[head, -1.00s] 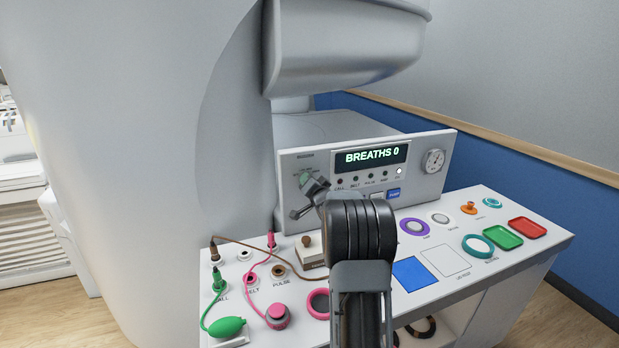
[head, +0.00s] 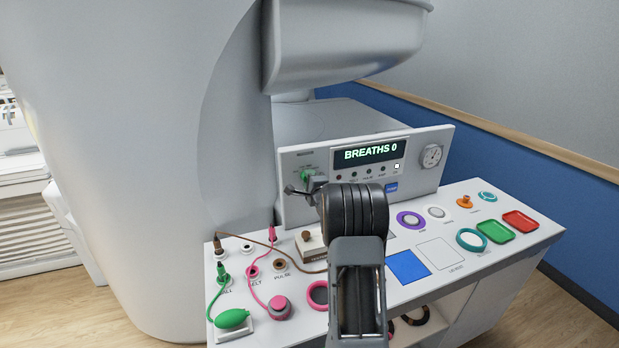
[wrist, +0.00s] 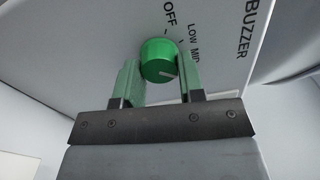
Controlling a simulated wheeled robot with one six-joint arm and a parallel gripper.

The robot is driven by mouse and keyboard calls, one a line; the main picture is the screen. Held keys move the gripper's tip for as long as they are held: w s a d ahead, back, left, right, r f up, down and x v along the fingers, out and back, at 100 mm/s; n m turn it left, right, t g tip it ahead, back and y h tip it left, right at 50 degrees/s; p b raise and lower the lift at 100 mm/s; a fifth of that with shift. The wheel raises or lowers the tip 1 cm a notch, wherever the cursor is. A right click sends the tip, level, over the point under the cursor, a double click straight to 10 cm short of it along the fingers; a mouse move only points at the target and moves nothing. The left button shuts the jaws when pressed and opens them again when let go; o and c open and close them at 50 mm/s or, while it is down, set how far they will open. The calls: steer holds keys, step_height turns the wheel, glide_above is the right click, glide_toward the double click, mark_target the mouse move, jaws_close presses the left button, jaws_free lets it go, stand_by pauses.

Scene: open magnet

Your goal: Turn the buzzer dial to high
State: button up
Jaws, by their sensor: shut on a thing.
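The buzzer dial (wrist: 158,60) is a round green knob on the pale console panel. In the wrist view my gripper (wrist: 160,80) is shut on it, with one green-padded finger on each side. OFF, LOW, MID and BUZZER are readable; any HIGH label is hidden. In the head view the dial (head: 307,173) shows as a small green patch at the panel's left, and my gripper (head: 301,187) is partly hidden by my wrist.
The panel's display (head: 368,151) reads BREATHS 0. The white desk below holds a green squeeze bulb (head: 231,318), several plugs with cords, a wooden-handled stamp (head: 308,242), coloured rings and trays (head: 520,221). The large scanner body stands close on the left.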

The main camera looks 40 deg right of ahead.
steer(key=shift+m+p, duration=0.6)
steer(key=shift+m, duration=1.7)
steer(key=o, duration=0.9)
steer(key=b+v, duration=0.2)
steer(key=v, duration=1.1)
steer(key=shift+s+a+b, duration=0.15)
steer(key=shift+s+b, duration=0.2)
steer(key=shift+s, duration=0.05)
steer(key=shift+a+f, duration=0.1)
steer(key=shift+f, duration=0.05)
